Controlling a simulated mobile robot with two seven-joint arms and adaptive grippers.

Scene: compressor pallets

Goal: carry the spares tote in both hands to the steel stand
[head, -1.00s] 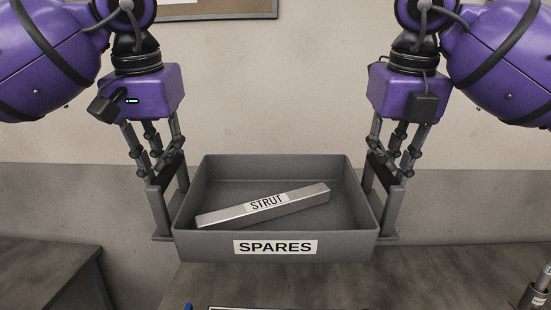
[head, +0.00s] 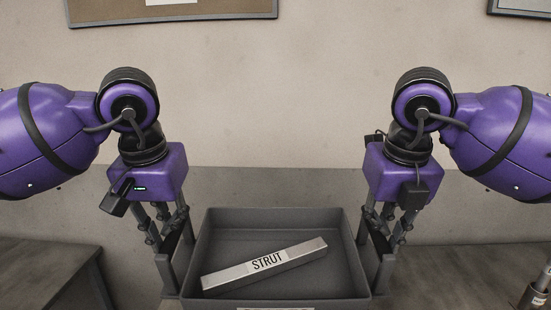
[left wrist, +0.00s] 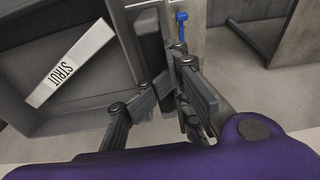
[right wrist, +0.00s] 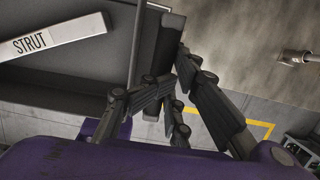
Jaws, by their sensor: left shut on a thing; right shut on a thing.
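The spares tote (head: 357,262) is an open grey box, held roughly level at the bottom middle of the head view. A pale bar marked STRUT (head: 290,256) lies slanted inside it. The tote's front label is mostly cut off by the picture's lower edge. My left gripper (head: 175,275) is shut on the tote's left side, and my right gripper (head: 378,275) on its right side. The tote wall also shows in the left wrist view (left wrist: 90,122) and the right wrist view (right wrist: 60,82). I cannot tell whether the tote's underside touches the surface below.
A grey worktop (head: 455,265) extends at the lower right, with a metal-tipped cylindrical thing (head: 540,290) near its right edge. Another dark table (head: 45,275) stands at the left, with a gap between. The wall (head: 290,100) is behind. Yellow floor marking (right wrist: 262,130) shows in the right wrist view.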

